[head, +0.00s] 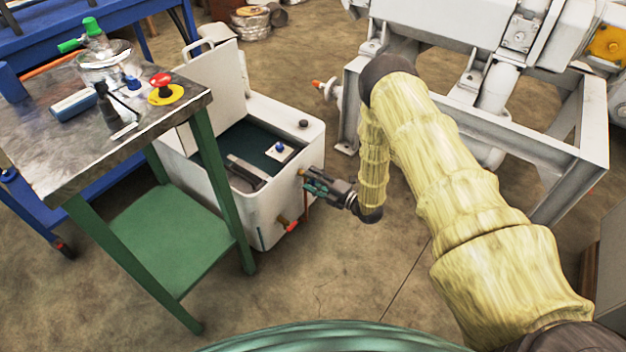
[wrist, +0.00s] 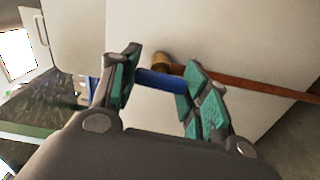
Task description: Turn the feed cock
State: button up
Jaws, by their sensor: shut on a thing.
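A cock with a blue bar handle (wrist: 160,82) and a brass body (wrist: 162,60) sits on the side wall of the white tank (head: 262,205). A copper pipe (wrist: 240,84) runs from it. My gripper (wrist: 165,78) has its green-padded fingers at the two ends of the blue handle and is shut on it. In the head view my gripper (head: 312,182) is at the tank's right side, near the top, and its fingers hide the handle there. A brass piece (head: 301,172) shows just by the fingertips.
A second cock with a red-orange handle (head: 287,224) sits lower on the tank. A green-legged bench (head: 120,150) with a flask (head: 104,62) and a red-and-yellow knob (head: 163,88) stands left. A white machine frame (head: 572,150) stands right. Floor in front is clear.

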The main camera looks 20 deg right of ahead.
jog(key=o, duration=1)
jog(key=v, duration=1.2)
